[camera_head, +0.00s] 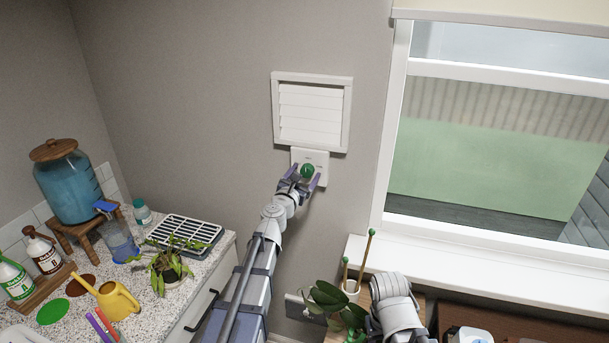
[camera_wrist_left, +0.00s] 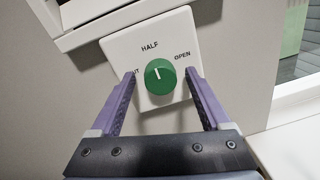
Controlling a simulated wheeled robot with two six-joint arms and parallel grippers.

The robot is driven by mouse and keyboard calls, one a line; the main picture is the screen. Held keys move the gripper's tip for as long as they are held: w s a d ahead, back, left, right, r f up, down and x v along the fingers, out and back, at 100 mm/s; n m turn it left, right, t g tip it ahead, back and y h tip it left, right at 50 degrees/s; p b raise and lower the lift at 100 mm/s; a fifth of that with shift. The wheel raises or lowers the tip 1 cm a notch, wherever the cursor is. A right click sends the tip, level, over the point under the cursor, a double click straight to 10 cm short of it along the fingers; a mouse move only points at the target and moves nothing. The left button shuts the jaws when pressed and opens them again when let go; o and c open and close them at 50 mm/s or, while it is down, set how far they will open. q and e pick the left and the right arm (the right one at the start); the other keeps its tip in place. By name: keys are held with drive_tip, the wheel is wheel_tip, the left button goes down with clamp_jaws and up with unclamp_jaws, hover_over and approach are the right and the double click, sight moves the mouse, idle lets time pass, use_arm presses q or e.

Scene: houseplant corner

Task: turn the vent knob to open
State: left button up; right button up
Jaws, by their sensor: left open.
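The green vent knob (camera_head: 307,170) sits on a white wall plate (camera_head: 322,157) just below the white slatted vent (camera_head: 311,112). In the left wrist view the knob (camera_wrist_left: 160,77) has a white pointer line aimed up, toward the word HALF. OPEN is printed to the right on the plate (camera_wrist_left: 183,45), and the left label is partly hidden by a finger. My left gripper (camera_head: 304,175) is open, with its purple fingers on either side of the knob; a gap shows on both sides in the wrist view (camera_wrist_left: 160,75).
A window with a white sill (camera_head: 480,268) is to the right. My right arm is low beside a potted plant (camera_head: 328,296).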

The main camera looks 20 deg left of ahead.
use_arm(q)
clamp_jaws()
idle(0.7)
